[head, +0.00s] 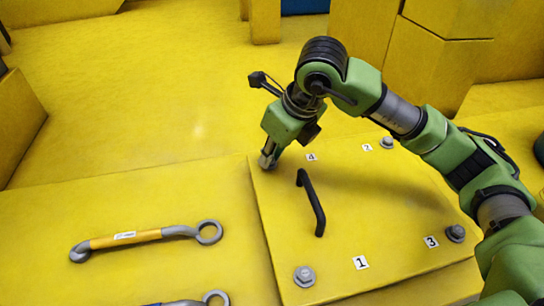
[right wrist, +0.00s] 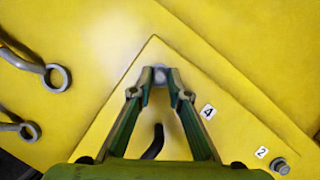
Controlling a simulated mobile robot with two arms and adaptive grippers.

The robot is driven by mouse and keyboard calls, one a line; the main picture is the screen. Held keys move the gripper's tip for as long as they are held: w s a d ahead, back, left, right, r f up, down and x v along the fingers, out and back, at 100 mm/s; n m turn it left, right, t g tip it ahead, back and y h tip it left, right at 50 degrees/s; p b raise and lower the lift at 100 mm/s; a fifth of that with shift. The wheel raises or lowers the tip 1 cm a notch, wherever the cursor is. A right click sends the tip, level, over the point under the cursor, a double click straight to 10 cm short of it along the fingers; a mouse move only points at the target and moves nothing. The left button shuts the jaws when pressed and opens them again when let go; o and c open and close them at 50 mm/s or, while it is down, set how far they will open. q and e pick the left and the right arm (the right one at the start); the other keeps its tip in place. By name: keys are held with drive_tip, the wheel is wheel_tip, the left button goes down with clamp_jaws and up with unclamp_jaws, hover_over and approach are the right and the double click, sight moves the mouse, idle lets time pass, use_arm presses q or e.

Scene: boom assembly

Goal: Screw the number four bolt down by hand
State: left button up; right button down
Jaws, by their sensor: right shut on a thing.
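My right gripper (head: 268,161) points down at the far left corner of the yellow plate (head: 370,258), beside the label 4 (head: 311,157). In the right wrist view its fingers (right wrist: 160,78) are closed around the number four bolt (right wrist: 160,72), a small grey head at the plate's corner. The fingers hide most of the bolt, so I cannot tell how far it is screwed in. My left gripper is not in view.
Other bolts sit near label 1 (head: 304,276), label 3 (head: 455,233) and label 2 (head: 386,142). A black handle (head: 312,203) rises from the plate. A wrench with a yellow grip (head: 135,238) and part of another (head: 213,298) lie left of the plate.

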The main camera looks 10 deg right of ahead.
drive_tip(key=shift+w+r, duration=0.1)
drive_tip(key=shift+r, duration=0.1)
drive_tip(key=c, duration=2.2)
unclamp_jaws()
drive_tip(key=shift+o, duration=1.4)
drive_tip(key=shift+f, duration=0.1)
drive_tip(key=v, duration=1.2)
drive_tip(key=shift+s, duration=0.2)
